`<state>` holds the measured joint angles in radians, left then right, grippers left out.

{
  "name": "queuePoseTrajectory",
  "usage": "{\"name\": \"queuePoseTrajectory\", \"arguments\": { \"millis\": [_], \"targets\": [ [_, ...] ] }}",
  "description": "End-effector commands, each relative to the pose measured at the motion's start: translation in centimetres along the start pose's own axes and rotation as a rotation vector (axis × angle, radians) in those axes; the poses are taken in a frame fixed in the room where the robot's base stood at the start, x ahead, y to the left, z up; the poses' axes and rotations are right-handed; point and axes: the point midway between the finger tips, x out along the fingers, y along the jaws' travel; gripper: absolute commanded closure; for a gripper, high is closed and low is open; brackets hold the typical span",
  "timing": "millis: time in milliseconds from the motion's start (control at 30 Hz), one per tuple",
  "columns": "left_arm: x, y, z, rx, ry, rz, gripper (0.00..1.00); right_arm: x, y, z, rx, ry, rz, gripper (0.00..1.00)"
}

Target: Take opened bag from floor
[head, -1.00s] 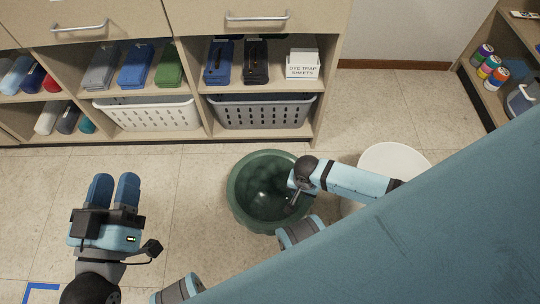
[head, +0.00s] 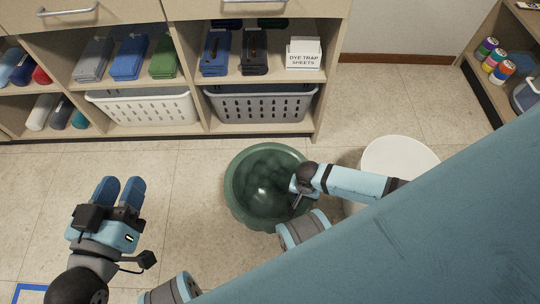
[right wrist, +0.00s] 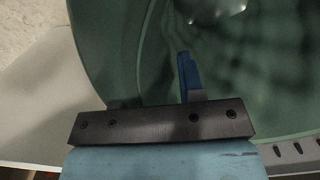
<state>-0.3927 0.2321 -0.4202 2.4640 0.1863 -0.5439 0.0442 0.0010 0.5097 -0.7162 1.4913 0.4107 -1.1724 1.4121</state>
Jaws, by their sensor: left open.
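A dark green, round, open-topped thing (head: 238,205) with a thick rim stands on the floor at mid-picture in the head view. It looks like the opened bag; its inside is shaded with a bright spot. My right gripper (head: 294,200) is at its right side, pointing down into the opening. In the right wrist view, a blue finger (right wrist: 187,72) shows against the green inner wall (right wrist: 110,50). The other finger does not show clearly, so I cannot tell its opening or any grip. My left gripper (head: 119,184) is open and empty above the floor, left of the green thing.
A white round bin (head: 402,150) stands close to the right, partly behind my right arm. A shelf unit with a white basket (head: 145,110) and a grey basket (head: 260,105) is at the back. Another shelf (head: 490,90) is at right. Floor (head: 185,200) between my left gripper and the green thing is clear.

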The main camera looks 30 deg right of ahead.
Motion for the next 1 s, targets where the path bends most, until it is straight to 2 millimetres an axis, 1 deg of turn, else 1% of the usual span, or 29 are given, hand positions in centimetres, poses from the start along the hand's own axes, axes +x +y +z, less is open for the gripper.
{"name": "queuePoseTrajectory", "arguments": {
  "millis": [633,967,1000],
  "targets": [
    [-0.07,0.15,-0.75,0.000,0.000,0.000,0.57,0.37,0.00,0.05,0.001,-0.001,0.000,0.64],
    [-0.07,0.15,-0.76,0.000,0.000,0.000,0.57,0.50,0.02,0.03,0.000,0.000,0.000,0.64],
    [-0.07,0.14,-0.76,0.000,0.000,0.000,0.57,0.50,0.02,0.03,0.000,0.000,0.000,0.71]
  ]
}}
